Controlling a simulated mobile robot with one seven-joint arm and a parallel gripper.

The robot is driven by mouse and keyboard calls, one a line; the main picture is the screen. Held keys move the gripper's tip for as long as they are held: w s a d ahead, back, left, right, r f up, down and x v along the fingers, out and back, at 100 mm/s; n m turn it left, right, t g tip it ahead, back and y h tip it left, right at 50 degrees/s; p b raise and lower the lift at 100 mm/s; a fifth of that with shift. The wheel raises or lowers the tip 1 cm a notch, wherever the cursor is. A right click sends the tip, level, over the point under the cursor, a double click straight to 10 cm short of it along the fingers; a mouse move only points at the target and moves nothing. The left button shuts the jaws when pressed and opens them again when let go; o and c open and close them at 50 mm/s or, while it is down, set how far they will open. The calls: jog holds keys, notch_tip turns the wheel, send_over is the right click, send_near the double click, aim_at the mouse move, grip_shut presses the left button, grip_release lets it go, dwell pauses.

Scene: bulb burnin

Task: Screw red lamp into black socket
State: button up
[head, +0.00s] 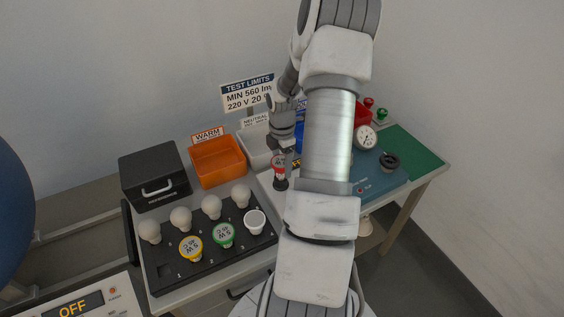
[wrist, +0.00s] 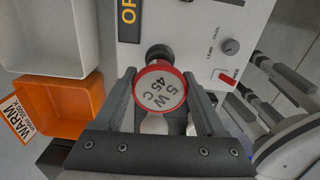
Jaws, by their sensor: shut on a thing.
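The red lamp (wrist: 160,90) shows in the wrist view as a white disc marked "5 W 45 C" with a red rim. My gripper (wrist: 160,95) is shut on it, with one finger at each side. In the head view the red lamp (head: 279,172) is a small red and white shape under my gripper (head: 281,156). The black socket (head: 281,185) is directly below it, and its dark round edge (wrist: 158,52) shows past the lamp in the wrist view. The lamp hides the rest, so I cannot tell whether the lamp is seated or just above the socket.
A black rack (head: 168,278) holds several lamps at the front left. An orange WARM bin (head: 218,160), a white bin (head: 257,143) and a black case (head: 155,175) stand behind. My arm covers the table's middle. A gauge (head: 365,138) and green mat (head: 415,150) are at right.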

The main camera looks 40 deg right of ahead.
jog(key=o, duration=1.3)
jog(key=shift+r, duration=0.1)
